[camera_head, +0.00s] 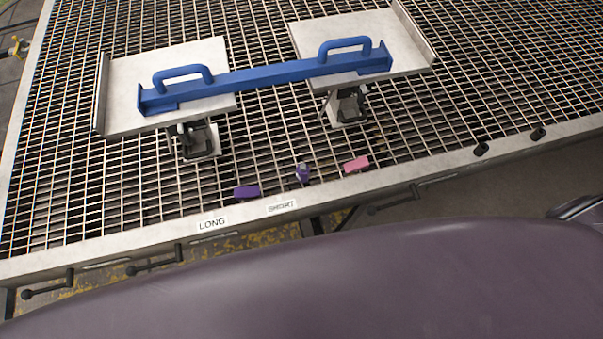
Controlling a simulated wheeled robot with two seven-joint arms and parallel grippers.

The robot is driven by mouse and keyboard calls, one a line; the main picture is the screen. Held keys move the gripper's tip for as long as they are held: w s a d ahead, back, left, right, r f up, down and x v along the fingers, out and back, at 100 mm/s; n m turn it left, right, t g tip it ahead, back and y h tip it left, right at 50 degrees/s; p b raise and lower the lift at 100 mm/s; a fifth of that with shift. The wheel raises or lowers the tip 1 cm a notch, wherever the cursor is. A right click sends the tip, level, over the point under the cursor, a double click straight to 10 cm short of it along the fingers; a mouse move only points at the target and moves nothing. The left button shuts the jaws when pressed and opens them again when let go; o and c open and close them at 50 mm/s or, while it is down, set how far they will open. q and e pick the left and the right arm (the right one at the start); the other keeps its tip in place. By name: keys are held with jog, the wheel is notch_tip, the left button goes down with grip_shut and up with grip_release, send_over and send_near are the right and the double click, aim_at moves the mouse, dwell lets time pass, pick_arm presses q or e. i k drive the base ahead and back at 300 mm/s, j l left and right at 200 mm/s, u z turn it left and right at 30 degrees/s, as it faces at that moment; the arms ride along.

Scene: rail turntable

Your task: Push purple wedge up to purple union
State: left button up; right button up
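A small flat purple block (247,192), which looks like the purple wedge, lies on the metal grating near its front edge, just above the "LONG" label. To its right, a smaller purple and grey piece (302,173) stands near the front edge, apart from the block with bare grating between them. It may be the purple union, but it is too small to tell its shape. Neither of my grippers is in view, and nothing touches the purple pieces.
A pink block (356,164) lies right of the purple pieces. Behind, a blue bar (265,76) with two handles spans two metal plates (125,118) (385,38) on supports. The grating table's front rim (130,239) carries "LONG" and "SHORT" labels; black levers sit below it.

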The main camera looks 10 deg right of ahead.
aim_at(240, 193)
jog(key=l+u, duration=0.35)
jog(key=l, duration=0.2)
jog(key=l+u, duration=0.35)
jog(key=l, duration=0.25)
